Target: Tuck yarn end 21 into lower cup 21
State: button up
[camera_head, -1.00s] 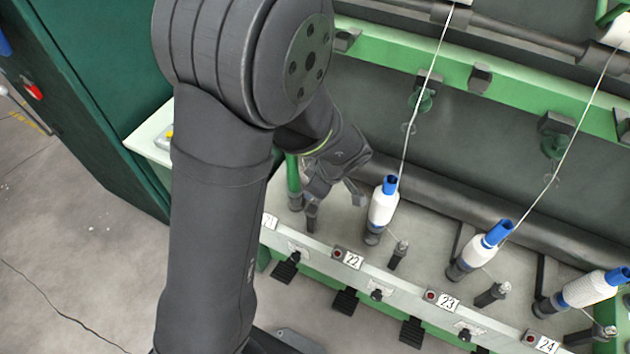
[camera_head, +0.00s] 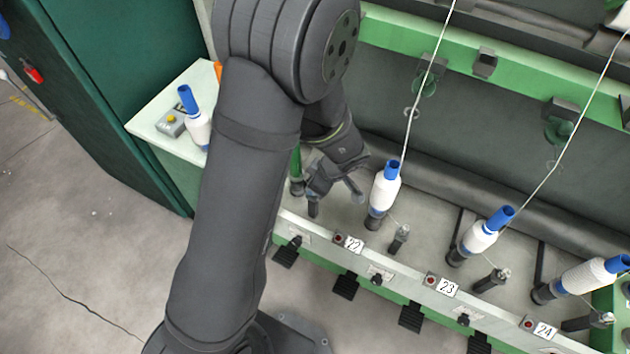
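My gripper (camera_head: 337,192) is over the left end of the machine's front ledge, left of the nearest mounted white bobbin (camera_head: 384,190). One dark finger points down at its right; whether the fingers are apart or closed is unclear. A short dark upright post (camera_head: 313,205) stands just below and left of it, left of plate 22; this may be lower cup 21. A green post (camera_head: 296,175) is beside it, partly behind my arm. I cannot make out yarn end 21. Label 21 is hidden behind my arm.
Plates 22 (camera_head: 350,243), 23 (camera_head: 443,286) and 24 (camera_head: 541,329) line the front rail.

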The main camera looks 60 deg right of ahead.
jog(key=shift+f, duration=0.2)
jog(key=o, duration=0.7)
jog(key=shift+o, duration=0.2)
jog(key=v, duration=1.7)
jog(key=shift+r, duration=0.25)
